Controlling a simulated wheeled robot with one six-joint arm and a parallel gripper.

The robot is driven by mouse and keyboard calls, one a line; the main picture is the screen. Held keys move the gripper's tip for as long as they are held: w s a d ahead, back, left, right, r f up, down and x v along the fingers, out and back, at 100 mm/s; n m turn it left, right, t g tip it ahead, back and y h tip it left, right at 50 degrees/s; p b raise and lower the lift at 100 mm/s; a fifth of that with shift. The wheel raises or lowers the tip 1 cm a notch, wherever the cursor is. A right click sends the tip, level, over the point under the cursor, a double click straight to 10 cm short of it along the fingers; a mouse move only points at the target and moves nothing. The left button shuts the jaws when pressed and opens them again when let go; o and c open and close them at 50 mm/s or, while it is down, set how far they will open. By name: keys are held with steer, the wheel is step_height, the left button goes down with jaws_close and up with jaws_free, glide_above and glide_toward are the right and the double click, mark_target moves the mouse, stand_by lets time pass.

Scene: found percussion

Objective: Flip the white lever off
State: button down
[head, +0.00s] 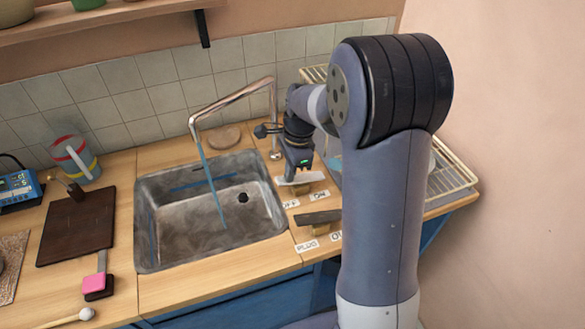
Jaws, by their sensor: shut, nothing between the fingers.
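The white lever (305,180) lies across a small wooden block on the counter, right of the sink. An OFF label (290,204) is near its left end and an ON label (320,195) near its right end. Its exact tilt is too small to tell. My gripper (291,177) is shut and empty, pointing down at the left part of the lever. I cannot tell whether it touches it. A blue stream of water (212,187) falls from the copper faucet (232,98) into the sink (210,210).
A dark lever (318,217) with a PLUG label (307,246) stands just in front of the white one. A dish rack (452,180) is at the right, partly behind my arm. A dark board (77,226), a pink-and-black block (98,285) and a striped can (75,158) are at the left.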

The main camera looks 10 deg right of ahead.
steer(key=shift+a+f+h, duration=0.3)
steer(key=shift+a+h, duration=0.25)
steer(key=shift+h, duration=0.35)
steer(key=h, duration=0.1)
steer(key=f+h+b, duration=0.1)
steer(key=shift+s+a+f+t+h, duration=0.1)
steer(key=shift+a+t+h, duration=0.2)
steer(key=shift+a, duration=0.05)
steer(key=shift+f+b, duration=0.1)
steer(key=shift+b, duration=0.35)
steer(key=shift+a, duration=0.15)
